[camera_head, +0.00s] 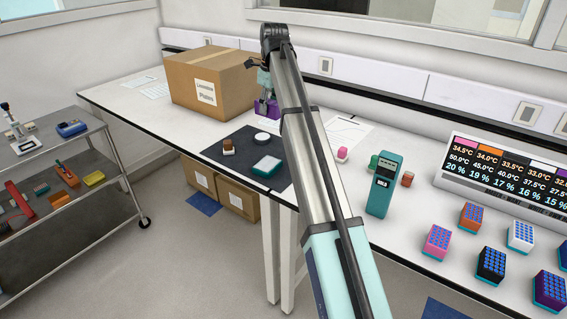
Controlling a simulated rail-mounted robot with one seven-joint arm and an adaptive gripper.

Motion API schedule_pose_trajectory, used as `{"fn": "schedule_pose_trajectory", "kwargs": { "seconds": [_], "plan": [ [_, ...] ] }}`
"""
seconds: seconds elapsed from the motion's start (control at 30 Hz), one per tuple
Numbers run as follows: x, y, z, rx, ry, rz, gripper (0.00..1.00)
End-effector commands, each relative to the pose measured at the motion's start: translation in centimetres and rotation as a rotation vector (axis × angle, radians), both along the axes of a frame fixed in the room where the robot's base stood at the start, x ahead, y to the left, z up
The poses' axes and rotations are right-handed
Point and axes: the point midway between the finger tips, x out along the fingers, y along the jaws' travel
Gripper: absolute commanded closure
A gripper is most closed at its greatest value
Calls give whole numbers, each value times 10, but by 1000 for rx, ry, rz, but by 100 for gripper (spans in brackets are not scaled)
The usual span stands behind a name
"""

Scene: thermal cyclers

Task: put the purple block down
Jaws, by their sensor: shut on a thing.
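The purple block (264,108) shows beside the upper part of my arm, near the right side of the cardboard box. My gripper (265,97) is shut on the purple block. My arm hides part of the block's right side. I cannot tell whether the block touches the bench or hangs just above it.
A cardboard box (208,80) stands left of my gripper. A dark mat (222,152) with small items lies nearer me. Right of my arm are a teal device (383,185), several tube blocks (491,265) and a display panel (500,172). A cart (60,185) stands at left.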

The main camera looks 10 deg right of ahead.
Motion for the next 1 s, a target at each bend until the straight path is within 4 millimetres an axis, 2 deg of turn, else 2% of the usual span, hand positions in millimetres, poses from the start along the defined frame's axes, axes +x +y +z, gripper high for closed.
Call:
{"fn": "schedule_pose_trajectory", "kwargs": {
  "seconds": [0.17, 0.5, 0.63, 0.8, 1.0],
  "plan": [
    [-3, 0, -26, 2, 3, -14, 100],
    [-3, 0, -107, 1, 4, -13, 100],
    [-3, 0, -133, 1, 2, -13, 100],
    [-1, 0, -151, 2, 0, -13, 100],
    [-1, 0, -162, 2, 2, -13, 100]
  ]
}}
